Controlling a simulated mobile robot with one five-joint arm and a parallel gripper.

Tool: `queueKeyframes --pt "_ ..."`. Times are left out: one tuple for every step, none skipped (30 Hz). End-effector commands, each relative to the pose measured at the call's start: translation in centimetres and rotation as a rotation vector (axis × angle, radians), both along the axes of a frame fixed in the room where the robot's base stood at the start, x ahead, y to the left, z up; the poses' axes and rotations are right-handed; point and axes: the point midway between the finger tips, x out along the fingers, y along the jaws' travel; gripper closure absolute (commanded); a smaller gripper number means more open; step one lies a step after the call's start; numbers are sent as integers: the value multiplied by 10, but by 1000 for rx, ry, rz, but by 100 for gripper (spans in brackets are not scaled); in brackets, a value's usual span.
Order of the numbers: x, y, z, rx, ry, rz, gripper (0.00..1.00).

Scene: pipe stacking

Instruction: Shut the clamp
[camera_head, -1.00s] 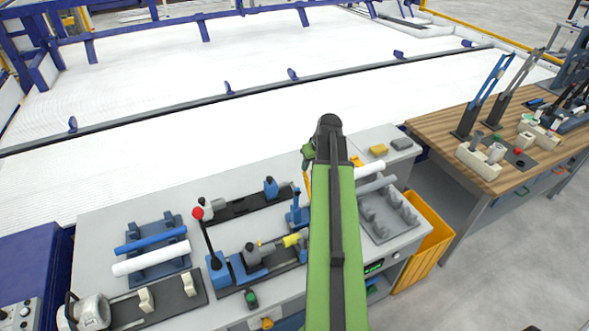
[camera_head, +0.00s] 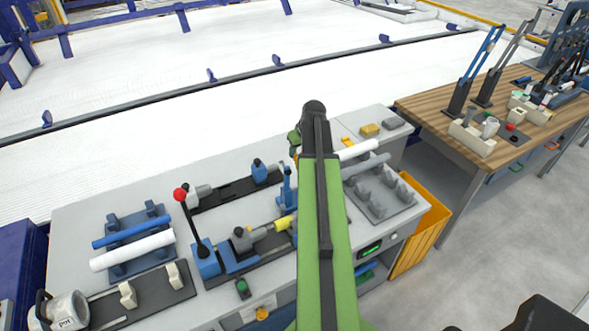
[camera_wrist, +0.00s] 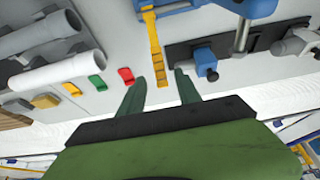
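The blue clamp (camera_head: 205,262) stands on the front of the grey bench. Its black lever (camera_head: 191,222) with a red knob (camera_head: 180,194) stands up, leaning left. A grey fitting and a yellow piece (camera_head: 285,222) sit on the dark rail to its right. My gripper (camera_wrist: 162,88) is open and empty in the wrist view, its two green fingers apart over the back of the bench. A yellow strip (camera_wrist: 153,50) and a blue block (camera_wrist: 206,63) on a dark rail lie in front of the fingers. My arm hides part of the bench in the head view.
Blue and white pipes (camera_head: 133,250) rest on a rack at left. A grey tray (camera_head: 378,195) with a grey pipe is right of my arm. A yellow bin (camera_head: 425,235) and wooden table (camera_head: 450,135) stand further right.

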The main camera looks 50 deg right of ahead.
Motion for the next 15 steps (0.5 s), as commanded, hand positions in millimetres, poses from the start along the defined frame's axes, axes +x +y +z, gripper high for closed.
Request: queueKeyframes --pt "5 -2 -22 0 0 1 60" --pt "8 -3 -28 0 0 1 60" --pt "11 -4 -36 0 0 1 60" --pt "14 -5 -42 0 0 1 60" --pt "16 -5 -47 0 0 1 60" --pt "19 -6 -53 0 0 1 60" --pt "20 -6 -56 0 0 1 60" --pt "22 -7 -59 0 0 1 60" --pt "23 -7 -61 0 0 1 60" --pt "24 -7 -62 0 0 1 60" --pt "25 -7 -63 0 0 1 60" --pt "25 -7 -63 0 0 1 60" --pt "25 -7 -62 0 0 1 60" --pt "25 -7 -62 0 0 1 60" --pt "25 -7 -61 0 0 1 60"
